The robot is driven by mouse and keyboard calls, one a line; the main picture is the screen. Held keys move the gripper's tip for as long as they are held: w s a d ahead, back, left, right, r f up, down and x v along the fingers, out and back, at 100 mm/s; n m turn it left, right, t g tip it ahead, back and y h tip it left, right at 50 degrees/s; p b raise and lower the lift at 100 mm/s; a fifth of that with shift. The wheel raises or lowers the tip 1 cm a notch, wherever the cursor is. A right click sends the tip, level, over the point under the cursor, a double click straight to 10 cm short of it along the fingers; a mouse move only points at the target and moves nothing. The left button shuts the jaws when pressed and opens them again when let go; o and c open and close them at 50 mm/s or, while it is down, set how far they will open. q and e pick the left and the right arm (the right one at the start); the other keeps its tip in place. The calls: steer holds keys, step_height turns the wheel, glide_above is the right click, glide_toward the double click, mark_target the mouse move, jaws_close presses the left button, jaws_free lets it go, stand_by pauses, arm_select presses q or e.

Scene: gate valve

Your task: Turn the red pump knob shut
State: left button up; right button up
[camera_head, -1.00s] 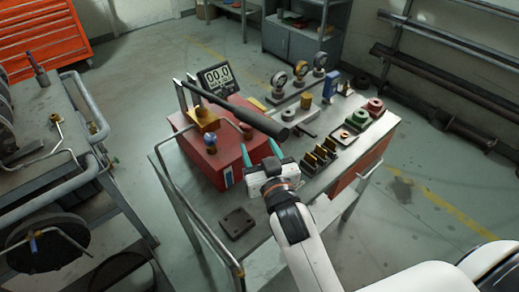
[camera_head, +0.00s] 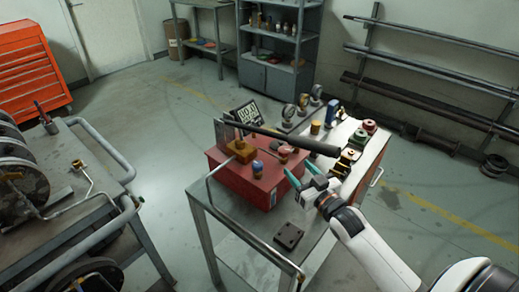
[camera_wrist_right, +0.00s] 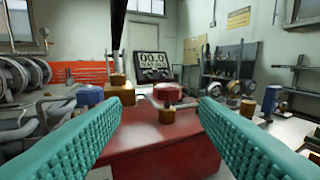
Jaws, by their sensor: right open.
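The red pump box (camera_head: 240,180) stands on the metal cart, with a lever handle (camera_head: 290,138) running above it. The red knob (camera_head: 285,151) sits on top of the box near its right side. In the right wrist view the red knob (camera_wrist_right: 167,93) is ahead, centred between the fingers. My right gripper (camera_head: 301,171) is open and empty, its teal fingers pointing at the knob from the near right. The fingers look apart from the knob. My left gripper is not in view.
A blue knob (camera_head: 257,168) and a brass block (camera_head: 241,151) share the box top. A display (camera_head: 246,114) stands behind. A dark plate (camera_head: 288,236) lies in front on the cart. Gauges and fittings fill the cart's far right. Another cart (camera_head: 60,190) is at left.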

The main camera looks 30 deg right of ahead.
mark_target(289, 152)
steer(key=w, duration=0.1)
steer(key=w+d, duration=0.1)
steer(key=w, duration=0.3)
steer(key=shift+d+r, duration=0.1)
steer(key=shift+d, duration=0.15)
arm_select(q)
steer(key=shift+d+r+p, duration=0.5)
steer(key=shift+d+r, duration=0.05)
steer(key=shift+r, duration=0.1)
arm_select(e)
steer(key=w, duration=0.7)
steer(key=shift+a, duration=0.25)
